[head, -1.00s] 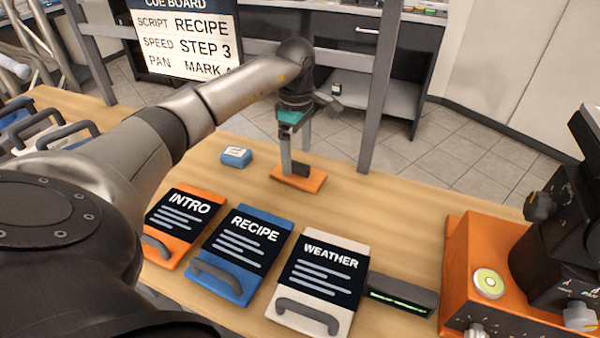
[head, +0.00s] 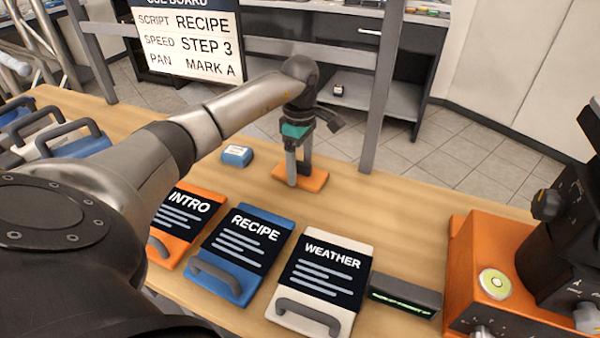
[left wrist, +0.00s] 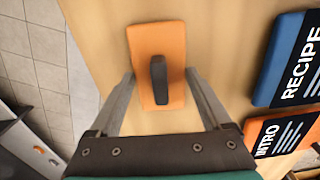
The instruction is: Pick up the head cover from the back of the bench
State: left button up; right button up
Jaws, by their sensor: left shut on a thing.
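The head cover (head: 318,181) is a flat orange plate with a dark upright grip on top. It lies at the back of the wooden bench and appears to rest on it. My left gripper (head: 298,180) is over it from above, fingers pointing down. The dark grip (left wrist: 158,80) stands between the fingers with gaps on both sides. The cover's underside is hidden. My right gripper is not in view.
INTRO (head: 187,211), RECIPE (head: 240,243) and WEATHER (head: 325,270) cards with handles line the bench's front. An orange machine (head: 470,270) stands at right. Grey posts (head: 381,90) rise behind. Bench right of the cover is clear.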

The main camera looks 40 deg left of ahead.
pick_arm(q)
jog(key=c, duration=0.5)
jog(key=shift+o, duration=0.2)
jog(key=shift+r, duration=0.15)
